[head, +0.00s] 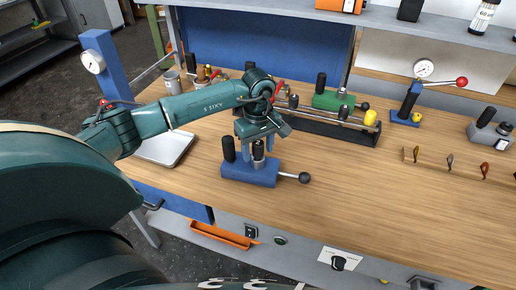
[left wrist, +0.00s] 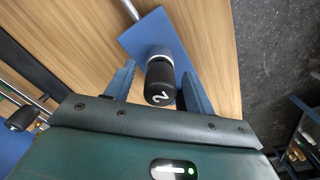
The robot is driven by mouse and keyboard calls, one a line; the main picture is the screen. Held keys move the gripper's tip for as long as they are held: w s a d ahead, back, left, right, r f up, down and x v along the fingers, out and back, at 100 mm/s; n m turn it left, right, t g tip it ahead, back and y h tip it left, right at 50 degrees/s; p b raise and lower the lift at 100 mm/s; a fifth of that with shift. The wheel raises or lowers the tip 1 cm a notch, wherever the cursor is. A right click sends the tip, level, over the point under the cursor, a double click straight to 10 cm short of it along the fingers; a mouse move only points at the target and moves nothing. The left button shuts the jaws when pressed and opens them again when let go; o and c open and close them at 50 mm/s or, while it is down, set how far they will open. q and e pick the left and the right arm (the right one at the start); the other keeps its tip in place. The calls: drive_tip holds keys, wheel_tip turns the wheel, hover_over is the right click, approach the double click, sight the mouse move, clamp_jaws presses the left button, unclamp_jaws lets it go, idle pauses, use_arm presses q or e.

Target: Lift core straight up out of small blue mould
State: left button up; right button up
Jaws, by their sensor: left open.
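The small blue mould (head: 262,178) stands on the wooden bench in the head view, with a black upright grip at its left and a ball-ended lever at its right. The core (head: 258,163) sits upright in the mould. It has a black top and a grey metal lower part. My left gripper (head: 258,148) points down over it, open, with one finger on each side. In the left wrist view, the core's black top (left wrist: 160,86), marked 2, lies between the spread fingers of the gripper (left wrist: 158,72). The blue mould (left wrist: 140,38) shows beyond. My right gripper is not in view.
A long dark rack (head: 325,130) with a rod and yellow knob lies behind the mould, with a green mould (head: 335,101) further back. A grey plate (head: 164,147) lies left. A blue gauge stand (head: 405,110) and grey mould (head: 488,135) stand right. The front bench right is clear.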

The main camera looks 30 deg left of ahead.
use_arm(q)
drive_tip(key=shift+c, duration=0.2)
drive_tip(key=c, duration=1.1)
drive_tip(key=shift+o, duration=0.2)
drive_tip(key=shift+r, duration=0.15)
